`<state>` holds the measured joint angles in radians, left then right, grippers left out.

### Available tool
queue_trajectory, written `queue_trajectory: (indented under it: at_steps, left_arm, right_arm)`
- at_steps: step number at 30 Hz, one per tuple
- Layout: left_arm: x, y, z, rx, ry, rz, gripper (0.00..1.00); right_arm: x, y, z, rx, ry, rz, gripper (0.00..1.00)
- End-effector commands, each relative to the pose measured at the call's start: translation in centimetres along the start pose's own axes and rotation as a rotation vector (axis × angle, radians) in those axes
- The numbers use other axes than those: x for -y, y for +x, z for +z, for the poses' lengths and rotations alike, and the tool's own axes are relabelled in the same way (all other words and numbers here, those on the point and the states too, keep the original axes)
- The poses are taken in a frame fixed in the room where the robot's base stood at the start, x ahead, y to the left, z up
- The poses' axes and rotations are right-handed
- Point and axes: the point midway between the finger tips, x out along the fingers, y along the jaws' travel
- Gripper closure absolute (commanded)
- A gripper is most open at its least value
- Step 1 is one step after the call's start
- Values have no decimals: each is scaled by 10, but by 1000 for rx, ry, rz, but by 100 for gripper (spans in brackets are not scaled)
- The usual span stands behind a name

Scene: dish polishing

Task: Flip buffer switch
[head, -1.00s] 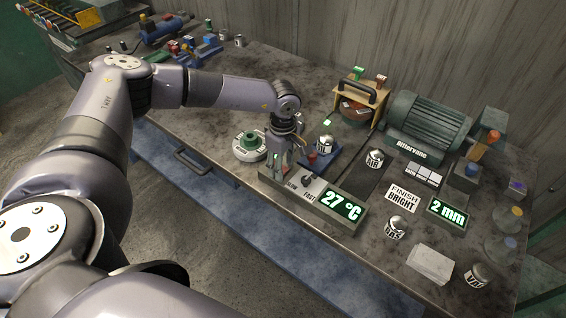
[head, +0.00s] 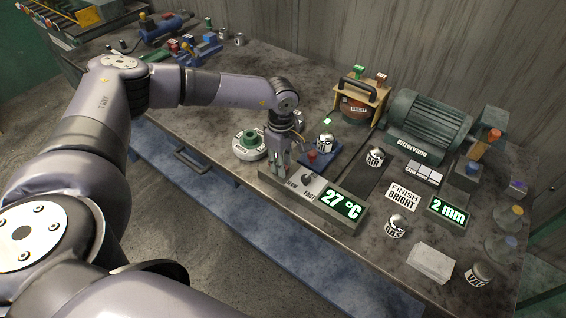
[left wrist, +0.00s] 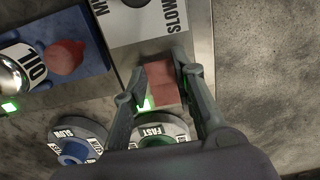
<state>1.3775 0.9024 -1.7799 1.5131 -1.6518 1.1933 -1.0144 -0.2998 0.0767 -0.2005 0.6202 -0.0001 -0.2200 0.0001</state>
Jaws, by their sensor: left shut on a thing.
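A grey control panel (head: 264,174) lies along the bench's front edge, with a SLOW/FAST lever (head: 307,179) and a green 27 °C display (head: 342,203). My left gripper (head: 277,169) points down at the panel's left end. In the left wrist view a red block-shaped switch (left wrist: 162,83) sits between the fingertips of the left gripper (left wrist: 165,86), which is shut on it. A small green light (left wrist: 145,104) glows beside the switch. The motor labelled Bittervane (head: 430,127) stands at the back right. My right gripper is out of view.
A round dial base with a green knob (head: 249,144) is left of the gripper. A blue stand with a red knob (head: 312,156) and a metal weight (head: 325,144) is close on the right.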

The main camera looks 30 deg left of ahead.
Motion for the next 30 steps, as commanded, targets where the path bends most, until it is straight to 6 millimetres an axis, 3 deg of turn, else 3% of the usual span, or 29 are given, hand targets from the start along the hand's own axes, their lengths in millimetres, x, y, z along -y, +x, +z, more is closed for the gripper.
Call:
queue_trajectory:
  at_steps: [11,23,24,30]
  left_arm:
    - [0,2,-10,295,-4,2,100]
    - [0,-5,-10,340,1,2,100]
    - [0,-5,-10,340,1,2,74]
    - [0,-5,-10,339,1,2,61]
  right_arm:
    - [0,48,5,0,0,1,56]
    - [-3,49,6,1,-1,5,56]
    - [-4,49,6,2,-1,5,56]
    - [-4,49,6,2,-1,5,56]
